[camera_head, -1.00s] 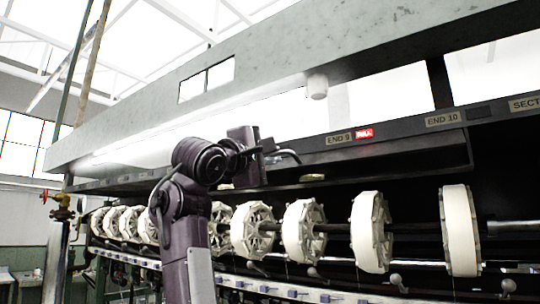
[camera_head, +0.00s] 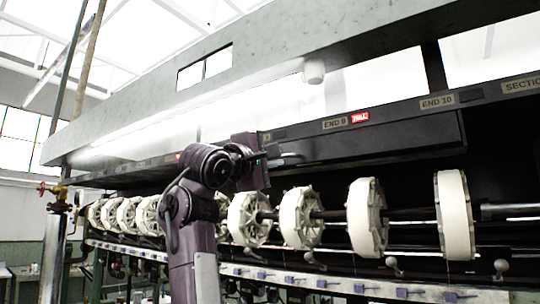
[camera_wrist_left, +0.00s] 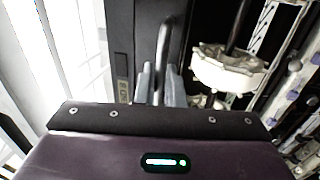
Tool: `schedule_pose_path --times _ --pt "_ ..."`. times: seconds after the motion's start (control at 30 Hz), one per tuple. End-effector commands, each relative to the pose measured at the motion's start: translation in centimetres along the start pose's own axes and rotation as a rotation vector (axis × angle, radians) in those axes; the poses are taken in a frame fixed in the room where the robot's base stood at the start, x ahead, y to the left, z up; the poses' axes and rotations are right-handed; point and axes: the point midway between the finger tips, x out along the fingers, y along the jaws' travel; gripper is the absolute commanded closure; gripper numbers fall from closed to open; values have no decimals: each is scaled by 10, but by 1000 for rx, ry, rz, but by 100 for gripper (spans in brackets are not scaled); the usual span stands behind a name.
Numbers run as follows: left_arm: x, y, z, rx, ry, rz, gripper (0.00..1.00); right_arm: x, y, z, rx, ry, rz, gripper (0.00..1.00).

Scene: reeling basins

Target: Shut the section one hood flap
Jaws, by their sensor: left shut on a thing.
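The hood flap (camera_head: 380,142) is a long dark panel hanging under the hood's label strip, above the reels. Its face slopes in the head view, and I cannot tell how far from shut it stands. My left gripper (camera_head: 272,160) is at the flap's left part, shut on its bar handle (camera_head: 291,158). In the left wrist view, the grey fingers (camera_wrist_left: 158,88) close around the handle (camera_wrist_left: 164,45), with the dark panel (camera_wrist_left: 130,35) behind. My forearm hides part of the flap's left end. My right gripper is not in view.
White reels (camera_head: 455,215) on a horizontal shaft stand in a row below the flap, close under my left gripper. The label strip has an END 9 plate (camera_head: 335,123), a red tag (camera_head: 360,118) and an END 10 plate (camera_head: 437,102). Pipes (camera_head: 75,90) rise at far left.

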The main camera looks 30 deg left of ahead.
Motion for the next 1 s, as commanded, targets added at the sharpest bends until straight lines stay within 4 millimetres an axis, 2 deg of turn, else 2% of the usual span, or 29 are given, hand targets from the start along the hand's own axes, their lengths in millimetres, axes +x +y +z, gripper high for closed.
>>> schedule_pose_path --times 0.03,0.6,0.8,0.83,0.9,1.0 --pt "2 -6 1 0 -1 -4 100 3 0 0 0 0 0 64" --pt "18 -24 0 1 -1 -4 100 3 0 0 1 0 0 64" --pt "19 -25 0 1 -1 -6 100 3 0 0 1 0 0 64" --pt "19 -26 0 1 -1 -6 90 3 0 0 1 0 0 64" --pt "19 -26 0 1 -1 -6 81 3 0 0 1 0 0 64" --pt "19 -25 0 1 -1 -4 75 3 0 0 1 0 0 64"
